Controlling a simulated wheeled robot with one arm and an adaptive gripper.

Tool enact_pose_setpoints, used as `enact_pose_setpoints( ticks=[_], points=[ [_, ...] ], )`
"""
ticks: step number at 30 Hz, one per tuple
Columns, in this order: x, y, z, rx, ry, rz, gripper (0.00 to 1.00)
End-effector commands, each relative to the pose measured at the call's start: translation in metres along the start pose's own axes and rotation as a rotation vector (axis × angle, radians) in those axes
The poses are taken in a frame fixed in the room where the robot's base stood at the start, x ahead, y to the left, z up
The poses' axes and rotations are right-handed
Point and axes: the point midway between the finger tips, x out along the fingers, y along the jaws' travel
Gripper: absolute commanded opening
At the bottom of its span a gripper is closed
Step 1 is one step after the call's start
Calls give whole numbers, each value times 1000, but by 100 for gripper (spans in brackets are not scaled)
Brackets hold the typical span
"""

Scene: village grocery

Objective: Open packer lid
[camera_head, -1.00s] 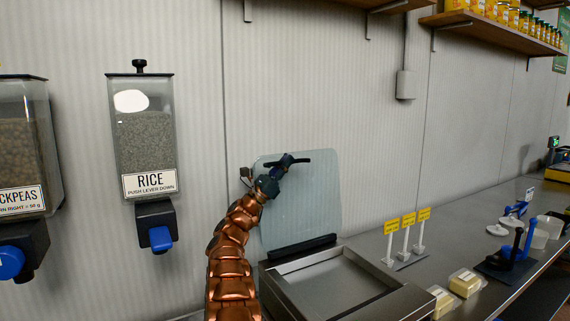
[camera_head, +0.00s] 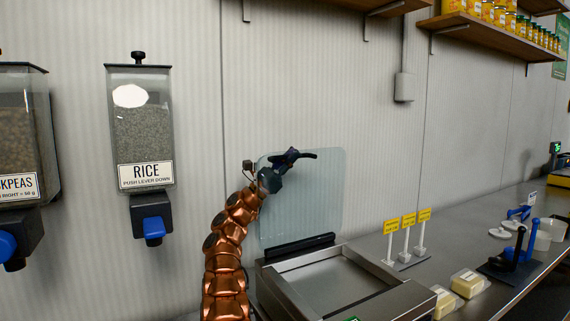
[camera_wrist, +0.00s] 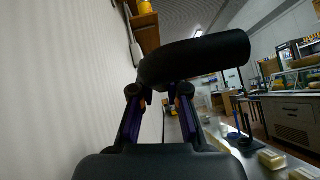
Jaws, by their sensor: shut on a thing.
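The packer (camera_head: 345,285) is a steel box with a shallow tray on the counter. Its clear lid (camera_head: 310,205) stands up, nearly vertical, against the wall behind, on a dark hinge bar (camera_head: 300,246). A black handle bar (camera_head: 305,155) runs along the lid's upper edge. My gripper (camera_head: 287,160) is at the left part of that handle, shut on it. In the wrist view the black handle (camera_wrist: 195,60) lies across the tips of both fingers. The gripper's fingers hide part of the handle in the head view.
Rice (camera_head: 140,130) and chickpeas dispensers hang on the wall at left. Yellow signs (camera_head: 407,222) stand right of the packer, with pale blocks (camera_head: 467,284) and a black-and-blue device (camera_head: 513,258) farther right. Shelves (camera_head: 490,30) are above at right.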

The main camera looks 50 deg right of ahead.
Motion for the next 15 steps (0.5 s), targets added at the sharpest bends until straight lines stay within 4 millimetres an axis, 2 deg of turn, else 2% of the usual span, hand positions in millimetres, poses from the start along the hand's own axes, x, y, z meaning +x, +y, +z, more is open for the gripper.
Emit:
enact_pose_setpoints(
  ticks=[10, 11, 13, 15],
  points=[
    [1, -1, 1, 3, 1, -4, 0],
    [1, -1, 1, 4, 1, -4, 16],
    [1, -1, 1, 4, 1, -4, 23],
    [0, -1, 1, 4, 1, -3, 26]
  ],
)
